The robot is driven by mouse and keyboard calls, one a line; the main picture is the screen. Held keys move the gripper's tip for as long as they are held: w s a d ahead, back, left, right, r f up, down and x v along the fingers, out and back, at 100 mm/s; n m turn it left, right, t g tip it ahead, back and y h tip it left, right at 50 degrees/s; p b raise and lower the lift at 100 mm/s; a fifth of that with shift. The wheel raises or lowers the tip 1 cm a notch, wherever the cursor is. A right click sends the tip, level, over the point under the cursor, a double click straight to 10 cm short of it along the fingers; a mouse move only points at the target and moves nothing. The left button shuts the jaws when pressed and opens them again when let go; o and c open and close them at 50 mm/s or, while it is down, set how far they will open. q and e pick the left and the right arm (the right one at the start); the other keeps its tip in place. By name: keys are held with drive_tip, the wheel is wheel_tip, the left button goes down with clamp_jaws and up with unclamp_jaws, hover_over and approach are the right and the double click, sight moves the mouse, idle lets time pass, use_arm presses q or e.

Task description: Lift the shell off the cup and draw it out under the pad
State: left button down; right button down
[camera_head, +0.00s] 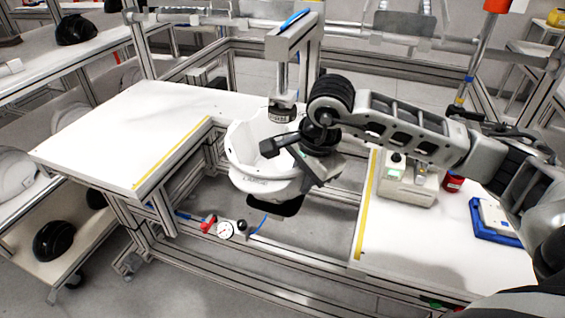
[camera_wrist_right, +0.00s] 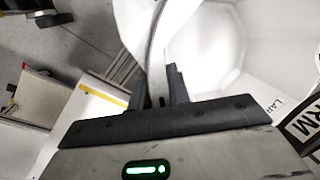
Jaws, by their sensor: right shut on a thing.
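The white helmet shell (camera_head: 262,182) is open side up in the middle of the head view, over the gap between the white table parts. The dark pad (camera_head: 282,112) hangs on a rod from the press frame, above the shell's back rim. My right gripper (camera_head: 282,146) reaches in from the right and is shut on the shell's near right wall. In the right wrist view, the two dark fingers of the gripper (camera_wrist_right: 160,88) straddle the rim of the shell (camera_wrist_right: 205,45). My left gripper is out of view.
The press frame (camera_head: 295,38) stands behind the shell. The white table (camera_head: 110,135) at left is clear. The right table (camera_head: 388,245) carries a beige box (camera_head: 405,182), a red can (camera_head: 453,182) and a blue tray (camera_head: 490,234).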

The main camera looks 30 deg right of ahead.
drive_tip(key=shift+r, duration=0.15)
drive_tip(key=shift+d+r+p, duration=0.1)
drive_tip(key=shift+r+p, duration=0.25)
drive_tip(key=shift+r, duration=0.5)
